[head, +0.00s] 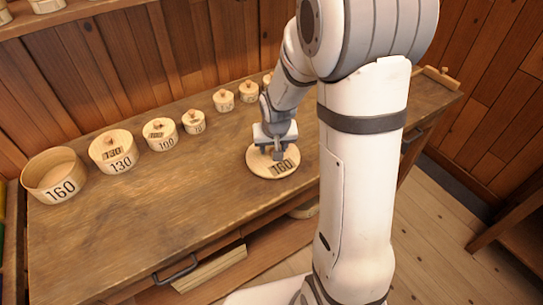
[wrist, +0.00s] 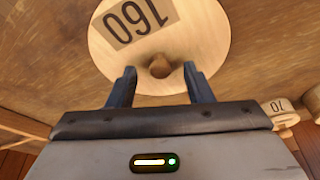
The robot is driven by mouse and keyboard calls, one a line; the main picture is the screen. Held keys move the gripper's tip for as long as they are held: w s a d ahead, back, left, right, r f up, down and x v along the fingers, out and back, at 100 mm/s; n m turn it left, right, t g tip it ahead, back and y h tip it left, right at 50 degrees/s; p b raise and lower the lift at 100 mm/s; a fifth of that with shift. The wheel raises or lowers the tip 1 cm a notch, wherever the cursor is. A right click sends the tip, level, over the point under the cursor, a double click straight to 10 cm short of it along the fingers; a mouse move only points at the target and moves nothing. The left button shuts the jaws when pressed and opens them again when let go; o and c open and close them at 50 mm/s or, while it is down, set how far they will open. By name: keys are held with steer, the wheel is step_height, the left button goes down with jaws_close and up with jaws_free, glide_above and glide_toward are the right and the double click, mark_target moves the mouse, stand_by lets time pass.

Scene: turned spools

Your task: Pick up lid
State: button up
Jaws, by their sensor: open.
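The lid (head: 268,168) is a pale round wooden disc marked 160, lying flat on the table near its front edge. In the wrist view the lid (wrist: 185,35) fills the upper middle, with a small turned knob (wrist: 159,67) at its centre. My gripper (head: 277,153) is above the lid. In the wrist view its two fingers (wrist: 159,80) are open, one on each side of the knob, with clear gaps. I cannot tell how far above the lid the fingertips are. An open round box (head: 58,188) marked 160 stands without a lid at the table's left end.
A row of lidded boxes, including the 130 box (head: 113,152) and the 100 box (head: 160,135), runs along the back of the wooden table (head: 150,220). A box marked 70 (wrist: 279,110) shows at the right in the wrist view. The table's front left is clear.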

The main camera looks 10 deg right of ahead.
steer(key=shift+w+f, duration=0.1)
steer(key=shift+f, duration=0.25)
jaws_close()
